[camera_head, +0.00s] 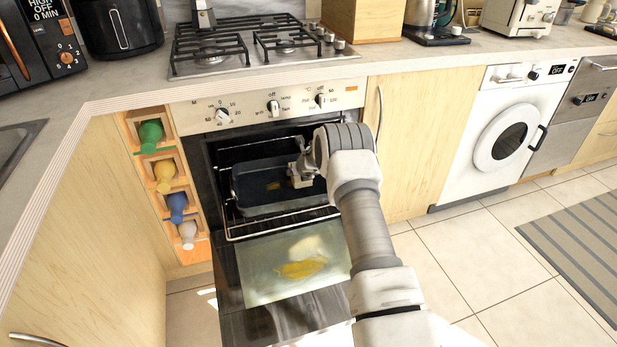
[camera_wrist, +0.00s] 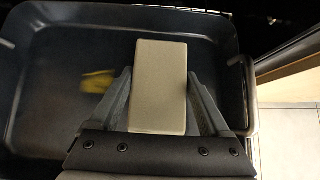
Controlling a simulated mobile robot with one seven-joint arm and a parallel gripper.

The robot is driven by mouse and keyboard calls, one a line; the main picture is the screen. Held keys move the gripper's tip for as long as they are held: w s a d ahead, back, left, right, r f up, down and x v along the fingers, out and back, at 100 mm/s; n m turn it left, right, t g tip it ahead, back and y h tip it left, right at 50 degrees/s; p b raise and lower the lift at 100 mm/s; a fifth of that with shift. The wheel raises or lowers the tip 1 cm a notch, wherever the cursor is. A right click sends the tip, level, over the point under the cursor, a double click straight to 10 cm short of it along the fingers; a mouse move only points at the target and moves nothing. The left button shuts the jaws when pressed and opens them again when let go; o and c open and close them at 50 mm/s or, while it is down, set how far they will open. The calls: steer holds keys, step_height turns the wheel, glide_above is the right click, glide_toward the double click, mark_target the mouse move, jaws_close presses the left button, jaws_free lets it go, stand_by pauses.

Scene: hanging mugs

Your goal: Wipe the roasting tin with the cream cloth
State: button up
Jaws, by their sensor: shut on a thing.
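The roasting tin (camera_head: 250,203) is dark blue and sits on a rack inside the open oven. It fills much of the wrist view (camera_wrist: 50,120), with a yellow smear (camera_wrist: 97,82) on its floor left of my gripper. My gripper (camera_head: 300,174) reaches into the oven over the tin's right part. In the wrist view my gripper (camera_wrist: 160,88) is shut on the cream cloth (camera_wrist: 160,70), which looks like a folded, stiff block. I cannot tell whether the cloth touches the tin's floor. My arm hides the tin's right end in the head view.
The oven door (camera_head: 290,265) hangs open below the rack, with yellow and pale smears on its glass. The wire rack (camera_head: 280,222) extends out around the tin. A bottle rack (camera_head: 165,185) stands left of the oven, and a cupboard door (camera_head: 425,140) is to the right.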

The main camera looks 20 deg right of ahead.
steer(key=a+b, duration=0.1)
steer(key=a, duration=0.7)
steer(key=a+f+b, duration=0.1)
steer(key=a, duration=0.3)
steer(key=shift+w+a+b, duration=0.2)
steer(key=shift+w+b, duration=0.1)
steer(key=shift+b, duration=0.05)
steer(key=shift+a+f, duration=0.25)
steer(key=shift+a, duration=1)
steer(key=shift+f, duration=0.55)
steer(key=shift+d, duration=0.1)
steer(key=shift+d+r, duration=0.15)
steer(key=shift+d, duration=1.65)
steer(key=shift+s+d+f, duration=0.1)
steer(key=shift+d, duration=0.8)
steer(key=shift+s+d+f, duration=0.1)
steer(key=shift+d, duration=0.75)
steer(key=shift+d, duration=0.15)
